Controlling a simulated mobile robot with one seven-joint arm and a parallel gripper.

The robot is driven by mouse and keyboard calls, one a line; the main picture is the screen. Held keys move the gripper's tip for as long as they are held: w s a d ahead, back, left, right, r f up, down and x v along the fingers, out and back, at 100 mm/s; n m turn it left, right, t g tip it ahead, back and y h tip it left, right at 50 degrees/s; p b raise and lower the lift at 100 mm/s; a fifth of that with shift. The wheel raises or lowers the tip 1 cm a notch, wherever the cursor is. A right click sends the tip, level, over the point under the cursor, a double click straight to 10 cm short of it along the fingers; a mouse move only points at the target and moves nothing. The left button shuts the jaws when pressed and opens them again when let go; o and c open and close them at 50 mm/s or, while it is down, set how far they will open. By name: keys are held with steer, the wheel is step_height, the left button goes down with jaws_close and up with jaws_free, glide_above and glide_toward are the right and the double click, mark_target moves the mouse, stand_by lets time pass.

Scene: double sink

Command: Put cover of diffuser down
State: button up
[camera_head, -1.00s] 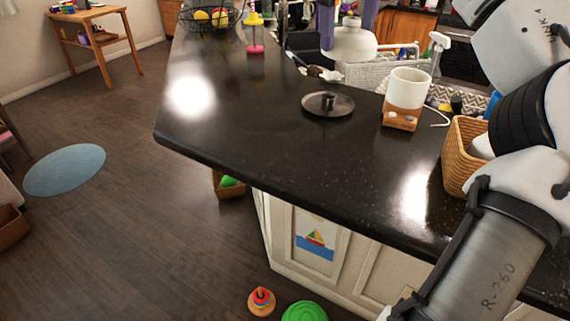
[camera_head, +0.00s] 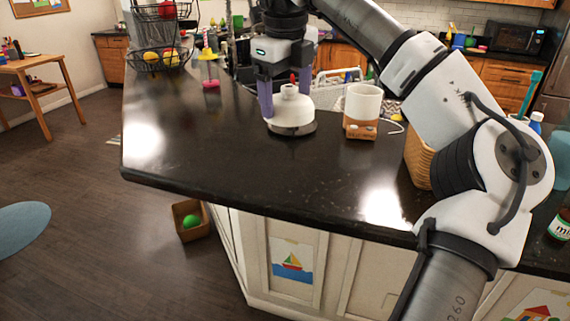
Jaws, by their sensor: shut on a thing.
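The cover of the diffuser (camera_head: 291,115) is a white dome with a narrower neck, upright on the dark counter (camera_head: 225,135). My gripper (camera_head: 286,95) points down from above with its purple fingers on either side of the neck, shut on it. The cover sits over a dark round plate (camera_head: 312,129); only a thin part of the plate's rim shows under it. I cannot tell whether the cover rests on the plate or is just above it.
A white cup-like vessel on a wooden base (camera_head: 361,128) with a white cord stands close to the right. A wicker basket (camera_head: 418,158) is further right, partly behind my arm. A wire fruit stand (camera_head: 158,62) is at the back left. The front left counter is clear.

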step_height(320, 180, down, 13)
steer(key=shift+s+r+p, duration=0.1)
steer(key=shift+p, duration=0.7)
steer(key=shift+f, duration=0.2)
steer(key=o, duration=0.9)
steer(key=shift+r, duration=0.15)
steer(key=r, duration=0.4)
steer(key=s+r+b, duration=0.1)
steer(key=r, duration=0.3)
steer(key=s+r, duration=0.1)
steer(key=r, duration=0.3)
steer(key=shift+a+b, duration=0.15)
steer(key=shift+b, duration=0.25)
steer(key=shift+f, duration=0.1)
